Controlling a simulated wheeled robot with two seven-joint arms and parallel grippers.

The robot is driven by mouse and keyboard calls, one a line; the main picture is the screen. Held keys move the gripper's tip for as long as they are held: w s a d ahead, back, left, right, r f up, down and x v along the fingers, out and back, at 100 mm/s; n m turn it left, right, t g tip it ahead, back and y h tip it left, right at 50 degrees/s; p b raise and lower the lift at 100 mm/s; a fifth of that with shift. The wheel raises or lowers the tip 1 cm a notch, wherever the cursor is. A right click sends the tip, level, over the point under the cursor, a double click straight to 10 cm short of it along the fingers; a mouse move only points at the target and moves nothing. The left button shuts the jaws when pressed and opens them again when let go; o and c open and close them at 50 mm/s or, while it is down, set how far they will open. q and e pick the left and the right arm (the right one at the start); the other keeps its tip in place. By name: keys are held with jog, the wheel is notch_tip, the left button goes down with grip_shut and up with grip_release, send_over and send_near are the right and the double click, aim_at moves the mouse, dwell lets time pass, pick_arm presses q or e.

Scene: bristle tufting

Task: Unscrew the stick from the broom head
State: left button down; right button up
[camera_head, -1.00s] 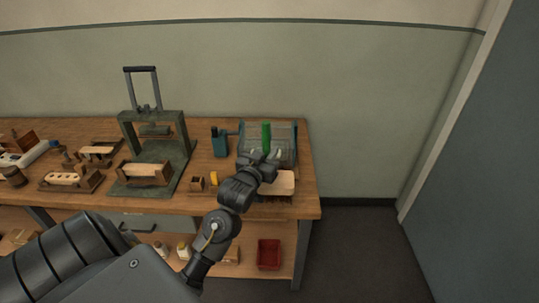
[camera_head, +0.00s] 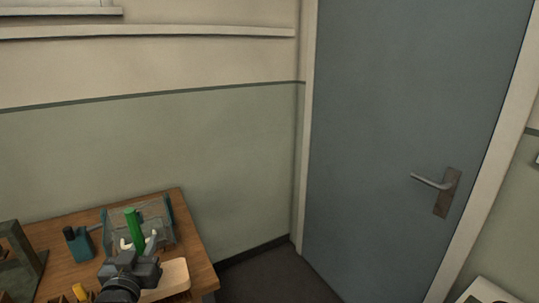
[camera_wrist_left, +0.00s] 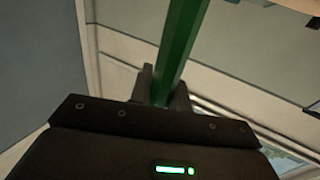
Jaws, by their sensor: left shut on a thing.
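In the head view the green stick (camera_head: 134,228) stands nearly upright at the right end of the workbench. It rises from my left gripper (camera_head: 138,250), in front of a clear bin. In the left wrist view the stick (camera_wrist_left: 178,45) runs up from between the two dark fingers of my left gripper (camera_wrist_left: 160,88), which are shut on it. The stick's lower end is hidden behind the gripper. I cannot make out the broom head. My right gripper is not in view.
The clear bin (camera_head: 170,222) stands close behind the stick. A teal bottle-like object (camera_head: 77,243) is to its left. A pale board (camera_head: 176,276) lies at the bench's front right. Beyond the bench edge are open floor (camera_head: 262,277) and a grey door (camera_head: 400,130).

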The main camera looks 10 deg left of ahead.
pick_arm(q)
jog(key=s+d+f+m+h, duration=0.2)
jog(key=d+f+h, duration=0.1)
jog(key=d, duration=1)
jog(key=shift+s+f+h, duration=0.2)
jog(key=shift+f+h, duration=0.2)
jog(key=shift+f, duration=0.4)
jog(key=shift+m, duration=0.3)
